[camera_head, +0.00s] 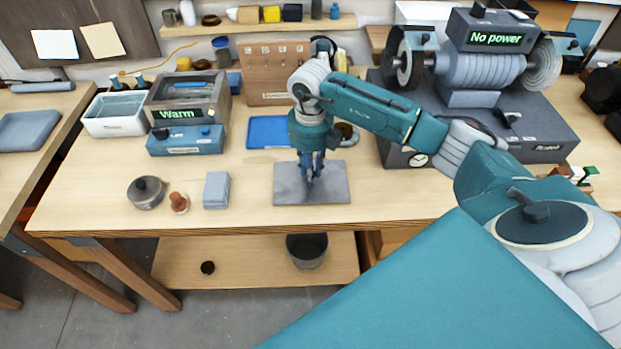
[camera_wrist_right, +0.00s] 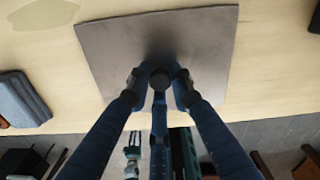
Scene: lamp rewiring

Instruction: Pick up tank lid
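A flat grey square plate (camera_head: 283,195), which I take to be the tank lid, lies on the front middle of the workbench. In the right wrist view, the plate (camera_wrist_right: 112,55) shows a small dark round knob (camera_wrist_right: 160,79) near its middle. My right gripper (camera_head: 312,181) points straight down over the plate. Its blue fingers surround the knob in the right wrist view (camera_wrist_right: 160,84). I cannot tell whether they press on the knob. The plate appears to rest flat on the bench. My left gripper is not in view.
A white open tank (camera_head: 103,127) and a grey box reading "Warm" (camera_head: 220,92) stand at the back left. A "No power" machine (camera_head: 480,70) stands right.

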